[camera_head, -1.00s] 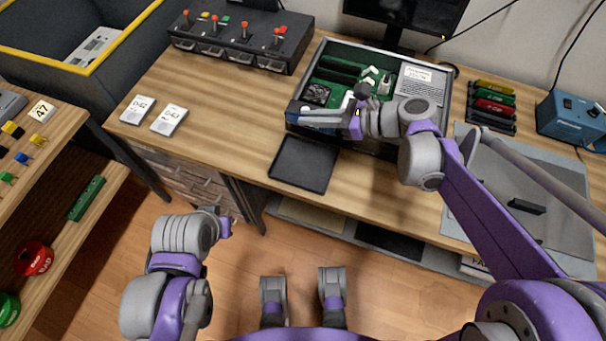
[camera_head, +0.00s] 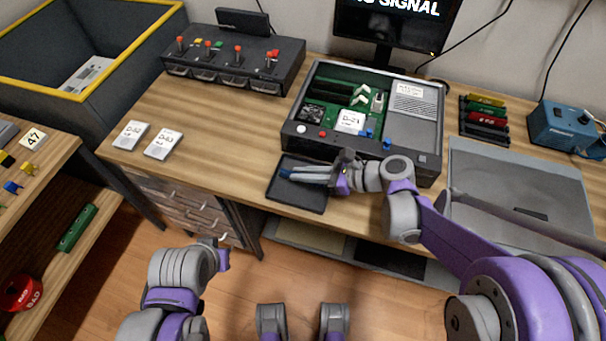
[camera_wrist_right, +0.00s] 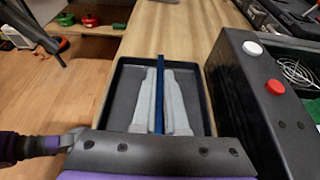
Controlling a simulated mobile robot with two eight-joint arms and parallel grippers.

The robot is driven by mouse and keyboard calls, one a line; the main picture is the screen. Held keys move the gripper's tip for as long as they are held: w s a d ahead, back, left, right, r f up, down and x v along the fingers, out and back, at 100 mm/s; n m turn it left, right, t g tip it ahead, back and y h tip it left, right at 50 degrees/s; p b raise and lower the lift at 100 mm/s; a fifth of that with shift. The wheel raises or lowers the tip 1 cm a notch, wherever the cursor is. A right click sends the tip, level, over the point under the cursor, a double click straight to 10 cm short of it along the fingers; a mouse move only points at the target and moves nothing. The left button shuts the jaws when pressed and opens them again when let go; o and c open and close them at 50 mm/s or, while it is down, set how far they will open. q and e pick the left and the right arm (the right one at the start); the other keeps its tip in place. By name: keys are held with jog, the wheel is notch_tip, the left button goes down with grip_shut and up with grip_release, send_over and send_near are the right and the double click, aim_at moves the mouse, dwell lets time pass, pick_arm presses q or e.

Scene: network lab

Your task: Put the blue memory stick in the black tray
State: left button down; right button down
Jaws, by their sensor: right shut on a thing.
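The black tray (camera_head: 302,198) lies on the wooden desk in front of the open computer case. My right gripper (camera_head: 292,173) reaches over the tray from the right, its grey fingers shut on the blue memory stick (camera_head: 285,172). In the right wrist view, the thin blue stick (camera_wrist_right: 159,88) stands edge-on between the two fingers (camera_wrist_right: 160,100), with the tray (camera_wrist_right: 116,92) around and beneath them. I cannot tell whether the stick touches the tray floor. Of my left gripper, only a purple part (camera_head: 222,259) shows at the lower left; its fingers are hidden.
The open case (camera_head: 416,122) stands directly behind the tray. Two white cards (camera_head: 163,144) lie left. The desk between cards and tray is clear.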

jog(key=shift+f, duration=0.3)
jog(key=c, duration=1.4)
grip_release()
jog(key=shift+f, duration=0.1)
jog(key=o, duration=0.4)
jog(key=shift+o, duration=0.2)
jog(key=shift+r, duration=0.2)
jog(key=shift+s+d+r, duration=0.1)
jog(key=shift+d+r, duration=0.1)
jog(key=shift+d, duration=0.15)
jog(key=p+v, duration=0.1)
jog(key=v, duration=1)
jog(key=shift+d, duration=0.15)
